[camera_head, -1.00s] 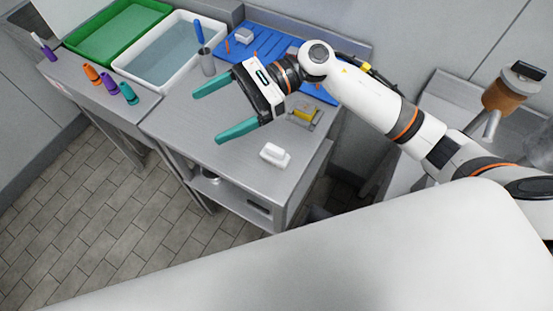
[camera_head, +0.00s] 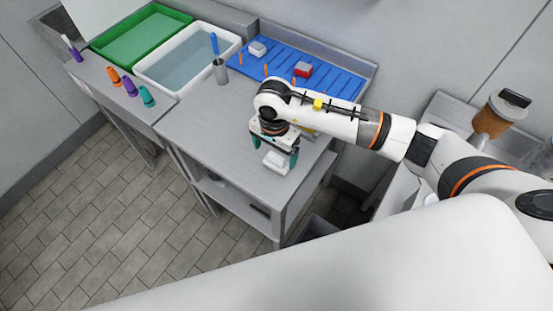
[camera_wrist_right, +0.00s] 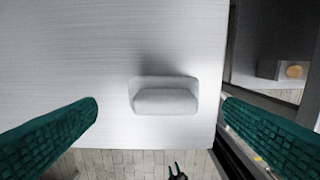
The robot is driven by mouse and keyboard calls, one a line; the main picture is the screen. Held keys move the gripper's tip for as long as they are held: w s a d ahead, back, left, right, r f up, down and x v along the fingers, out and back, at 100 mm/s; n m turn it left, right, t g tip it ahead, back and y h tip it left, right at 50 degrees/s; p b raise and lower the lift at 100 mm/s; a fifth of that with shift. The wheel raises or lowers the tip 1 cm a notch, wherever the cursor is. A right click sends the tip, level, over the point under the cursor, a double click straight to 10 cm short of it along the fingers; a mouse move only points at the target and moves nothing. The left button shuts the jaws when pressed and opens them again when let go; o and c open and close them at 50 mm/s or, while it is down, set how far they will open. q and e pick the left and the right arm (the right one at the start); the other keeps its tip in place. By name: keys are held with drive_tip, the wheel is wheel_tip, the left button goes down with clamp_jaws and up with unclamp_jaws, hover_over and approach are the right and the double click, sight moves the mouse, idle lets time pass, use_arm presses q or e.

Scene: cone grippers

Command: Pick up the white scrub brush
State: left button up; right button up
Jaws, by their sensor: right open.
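The white scrub brush (camera_head: 276,163) lies on the grey metal table (camera_head: 196,108) close to its front right edge. In the right wrist view the brush (camera_wrist_right: 165,100) sits near the table edge, a white block with a rounded raised top. My right gripper (camera_head: 275,150) points down over the brush, open and empty. In the wrist view its two green fingers stand wide apart, one on each side of the brush, with gaps on both sides. Part of the brush's far side is hidden by the gripper in the head view. My left gripper is not in view.
A blue rack (camera_head: 335,84) at the back holds a white block (camera_head: 257,48) and a red-and-white block (camera_head: 302,69). A grey cup (camera_head: 221,72) with a blue-handled tool, a white water basin (camera_head: 184,60) and a green tray (camera_head: 140,38) stand left. The table's middle is clear.

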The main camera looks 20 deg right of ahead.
sight(276, 162)
drive_tip(key=f+p, duration=0.1)
drive_tip(key=f, duration=0.1)
drive_tip(key=f+p, duration=0.2)
drive_tip(key=f, duration=0.1)
drive_tip(key=shift+s+d+f, duration=0.15)
drive_tip(key=shift+d+f, duration=0.05)
drive_tip(key=shift+f, duration=0.3)
drive_tip(key=c, duration=1.1)
